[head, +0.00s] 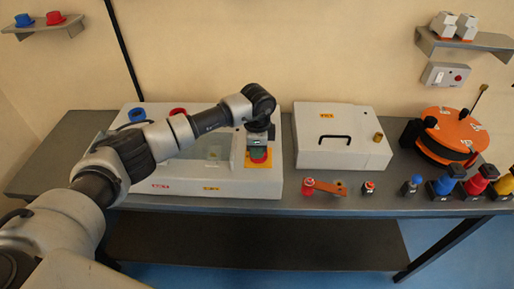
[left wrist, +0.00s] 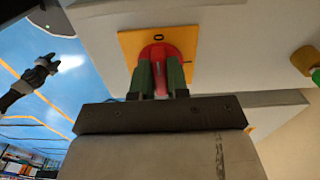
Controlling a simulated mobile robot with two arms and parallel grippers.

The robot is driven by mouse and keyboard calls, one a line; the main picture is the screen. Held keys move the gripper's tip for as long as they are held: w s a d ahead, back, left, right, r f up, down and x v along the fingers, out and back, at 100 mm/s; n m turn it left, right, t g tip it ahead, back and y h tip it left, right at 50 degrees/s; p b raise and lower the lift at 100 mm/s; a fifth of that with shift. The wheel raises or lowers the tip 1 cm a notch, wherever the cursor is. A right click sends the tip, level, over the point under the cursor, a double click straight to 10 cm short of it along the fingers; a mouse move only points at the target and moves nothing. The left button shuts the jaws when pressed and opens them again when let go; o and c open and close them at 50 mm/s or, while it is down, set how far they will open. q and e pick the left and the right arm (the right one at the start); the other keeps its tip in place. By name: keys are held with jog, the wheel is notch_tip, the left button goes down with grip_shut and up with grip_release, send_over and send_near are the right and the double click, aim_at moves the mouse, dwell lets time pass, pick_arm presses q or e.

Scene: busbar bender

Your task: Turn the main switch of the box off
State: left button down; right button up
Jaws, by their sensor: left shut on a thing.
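The main switch is a red rotary knob (left wrist: 160,55) on a yellow-orange plate (left wrist: 127,45) on the box. In the head view the yellow plate (head: 250,164) sits at the right end of the white box (head: 215,186), and the red knob (head: 259,157) shows just below my gripper. My left gripper (head: 258,150) reaches down onto the knob. In the left wrist view its green fingers (left wrist: 159,76) are shut on the knob's red handle, one on each side. The knob's far edge stays visible, and the handle's lower part is hidden between the fingers.
A second white box (head: 345,155) with a black handle stands to the right. Wall shelves (head: 465,40) hang above.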

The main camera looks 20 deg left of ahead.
pick_arm(q)
jog(key=shift+w+r, duration=0.1)
jog(key=c, duration=1.1)
grip_release()
jog(key=shift+r+b, duration=1.3)
jog(key=shift+r, duration=4.05)
